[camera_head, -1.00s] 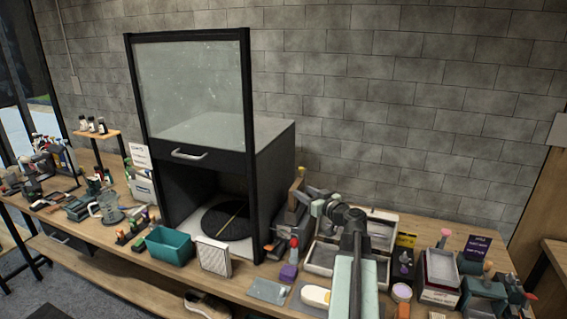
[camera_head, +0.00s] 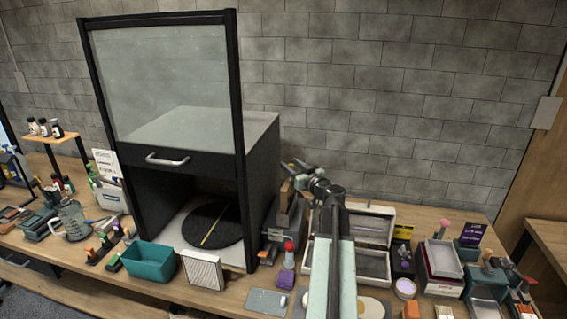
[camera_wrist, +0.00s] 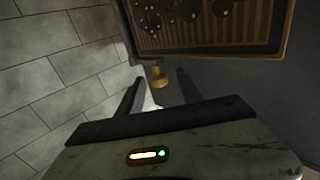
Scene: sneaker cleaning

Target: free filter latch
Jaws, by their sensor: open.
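A small yellow latch (camera_wrist: 158,75) shows in the wrist view, just below the lower edge of a framed filter panel (camera_wrist: 215,25) with brown pleats and dark round shapes. My gripper (camera_wrist: 159,77) is open, its two dark fingers on either side of the latch in the picture. Contact cannot be made out. In the head view my gripper (camera_head: 300,168) is beside the right side of the black cabinet (camera_head: 258,170), close to a brown upright piece (camera_head: 286,192). The latch is too small to make out clearly there.
The cabinet has a glass front and a dark round turntable (camera_head: 212,225). A teal bin (camera_head: 150,262) and a white pleated filter block (camera_head: 203,270) stand before it. A grey brick wall (camera_wrist: 45,60) is behind.

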